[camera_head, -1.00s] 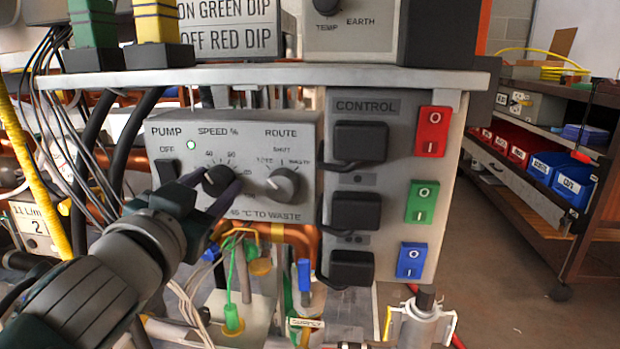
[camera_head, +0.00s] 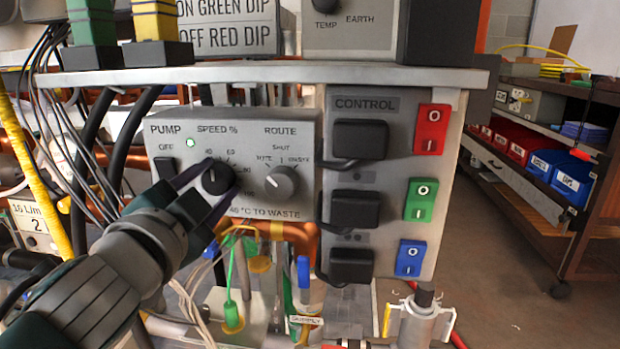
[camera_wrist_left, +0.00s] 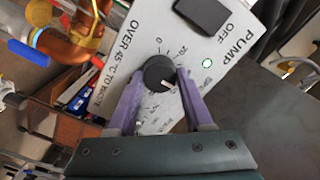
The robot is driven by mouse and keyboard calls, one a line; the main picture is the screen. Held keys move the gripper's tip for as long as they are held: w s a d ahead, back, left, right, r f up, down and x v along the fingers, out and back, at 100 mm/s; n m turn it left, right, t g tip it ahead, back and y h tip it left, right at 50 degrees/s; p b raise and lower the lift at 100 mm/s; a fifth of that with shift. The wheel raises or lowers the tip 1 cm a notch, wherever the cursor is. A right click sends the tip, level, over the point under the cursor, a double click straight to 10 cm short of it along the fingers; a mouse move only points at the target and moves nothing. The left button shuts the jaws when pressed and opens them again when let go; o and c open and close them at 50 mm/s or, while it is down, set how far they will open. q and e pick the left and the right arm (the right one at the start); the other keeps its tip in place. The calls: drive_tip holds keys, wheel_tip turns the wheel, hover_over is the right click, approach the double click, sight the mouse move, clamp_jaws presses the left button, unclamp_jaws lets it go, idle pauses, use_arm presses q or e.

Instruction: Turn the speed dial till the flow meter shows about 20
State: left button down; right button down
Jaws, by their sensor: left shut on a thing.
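The black speed dial (camera_head: 217,179) is on the grey pump panel (camera_head: 232,150), left of the route knob. Its white mark points up, slightly left, near the 40 on the scale. My left gripper (camera_head: 211,183) is shut on the dial, one purple finger on each side. In the left wrist view the dial (camera_wrist_left: 159,73) sits between the fingertips (camera_wrist_left: 157,84). The flow meter display (camera_head: 27,209) at the far left reads about 16 L/m, with a 2 label below it. My right gripper is not in view.
The route knob (camera_head: 286,181) is close to the right of the dial. A black on/off switch (camera_head: 166,168) and a lit green lamp (camera_head: 191,143) are to its left. Copper pipes and wires run below the panel. A shelf (camera_head: 260,73) overhangs above.

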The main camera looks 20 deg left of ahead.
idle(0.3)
use_arm(q)
drive_tip(key=shift+c, duration=1.5)
unclamp_jaws()
drive_tip(key=v, duration=1)
drive_tip(key=shift+p, duration=0.3)
drive_tip(key=shift+a, duration=0.1)
